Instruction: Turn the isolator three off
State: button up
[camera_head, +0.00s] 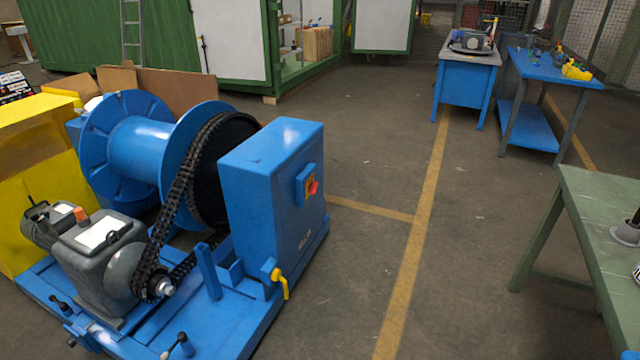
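A rotary isolator (311,187) with a red knob on a yellow plate sits in a small blue box. It is fixed to the right-hand face of the tall blue cabinet (262,165) of the chain drive machine. The knob is small and seen at an angle, so I cannot tell its setting. No number that marks it as isolator three is readable. My gripper is not in view.
A yellow lever (280,282) sticks out low on the cabinet's front. The chain (175,200), blue drum (140,147) and grey motor unit (100,255) stand left. A green table (610,225) stands right. Open floor (365,255) lies between it and the machine.

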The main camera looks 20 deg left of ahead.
aim_at(313, 187)
jog(key=u, duration=0.35)
jog(key=i, duration=1.15)
jog(key=u, duration=0.55)
